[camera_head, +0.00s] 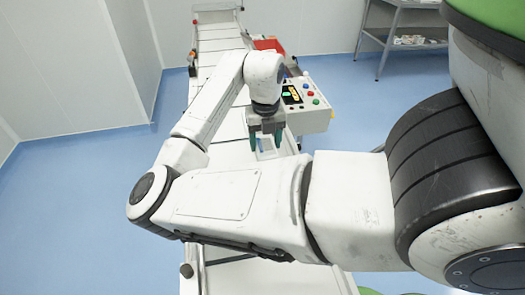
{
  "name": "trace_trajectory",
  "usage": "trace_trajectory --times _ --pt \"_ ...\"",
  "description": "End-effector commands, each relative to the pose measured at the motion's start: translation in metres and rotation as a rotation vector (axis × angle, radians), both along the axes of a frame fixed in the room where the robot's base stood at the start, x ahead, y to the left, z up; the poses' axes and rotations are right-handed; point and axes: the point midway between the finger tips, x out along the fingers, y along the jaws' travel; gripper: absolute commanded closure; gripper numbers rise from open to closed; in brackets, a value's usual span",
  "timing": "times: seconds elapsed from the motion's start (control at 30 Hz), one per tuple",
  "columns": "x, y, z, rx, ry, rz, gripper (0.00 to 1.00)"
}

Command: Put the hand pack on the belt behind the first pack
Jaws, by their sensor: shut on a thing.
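My gripper (266,147) hangs down over the belt with its green fingers on either side of a small pale pack (267,154). It is shut on this pack. The pack is close above or touching the belt's surface; I cannot tell which. The white belt (221,46) runs away from me to the back, with dark cross lines on its far part. My own arm covers much of its near part. I cannot make out another pack on the belt.
A control box (311,118) with coloured buttons and a lit screen stands just right of my gripper. A red bin (268,44) sits beside the belt's far part. A metal shelf (402,38) stands at the back right. Blue floor is clear on both sides.

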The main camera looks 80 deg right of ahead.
Motion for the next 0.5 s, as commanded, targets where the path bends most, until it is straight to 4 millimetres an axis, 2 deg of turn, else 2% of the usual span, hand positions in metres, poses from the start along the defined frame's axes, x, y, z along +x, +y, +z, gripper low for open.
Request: trace_trajectory --times 0.17,0.4,0.5 --pt "0.005 0.007 -0.01 0.002 0.002 0.001 0.74" --pt "0.006 0.007 -0.039 0.002 0.002 0.0 0.74" --pt "0.006 0.007 -0.042 0.0 0.0 -0.001 0.74"
